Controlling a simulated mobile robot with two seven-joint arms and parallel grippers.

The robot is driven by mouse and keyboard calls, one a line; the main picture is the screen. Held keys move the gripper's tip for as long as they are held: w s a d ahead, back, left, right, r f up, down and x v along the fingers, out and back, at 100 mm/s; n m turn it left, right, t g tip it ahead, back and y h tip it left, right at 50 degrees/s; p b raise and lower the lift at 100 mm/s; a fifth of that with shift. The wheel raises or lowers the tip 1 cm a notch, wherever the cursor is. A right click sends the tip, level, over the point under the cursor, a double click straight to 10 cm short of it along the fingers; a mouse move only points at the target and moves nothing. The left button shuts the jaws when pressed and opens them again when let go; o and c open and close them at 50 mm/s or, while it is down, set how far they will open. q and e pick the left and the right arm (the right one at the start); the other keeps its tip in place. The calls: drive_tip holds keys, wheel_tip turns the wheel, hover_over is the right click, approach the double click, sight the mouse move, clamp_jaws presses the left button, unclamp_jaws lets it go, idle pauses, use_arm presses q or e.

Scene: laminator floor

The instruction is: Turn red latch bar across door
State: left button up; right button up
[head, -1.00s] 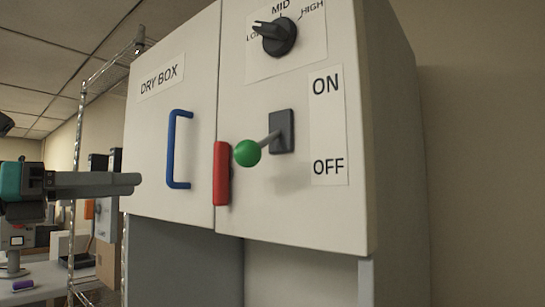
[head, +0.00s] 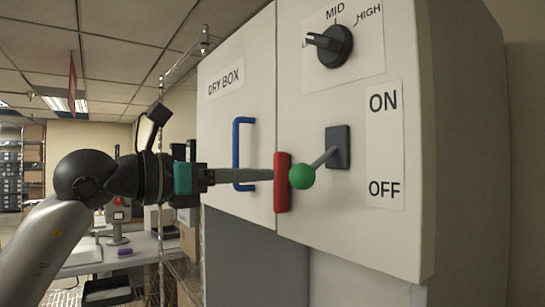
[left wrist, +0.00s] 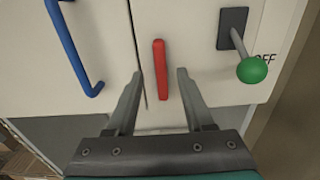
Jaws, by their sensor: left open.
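The red latch bar (head: 282,182) stands upright on the cabinet front, just right of the seam beside the DRY BOX door (head: 221,110). It also shows in the left wrist view (left wrist: 161,70), upright, with its lower end between the finger tips. My left gripper (head: 268,175) comes in from the left in the head view, its fingers reaching to the bar. In the left wrist view the left gripper (left wrist: 160,72) is open, one finger on each side of the bar, with gaps showing. Whether a finger touches the bar cannot be told. My right gripper is not in view.
A blue door handle (head: 237,155) is left of the bar, behind my left fingers in the head view. A lever with a green knob (head: 302,176) sticks out close to the right of the bar. A black dial (head: 330,45) is above. A wire rack stands left of the cabinet.

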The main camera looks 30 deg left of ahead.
sight(282, 182)
use_arm(q)
drive_tip(key=shift+p+x, duration=1.45)
drive_tip(key=shift+x, duration=1)
clamp_jaws()
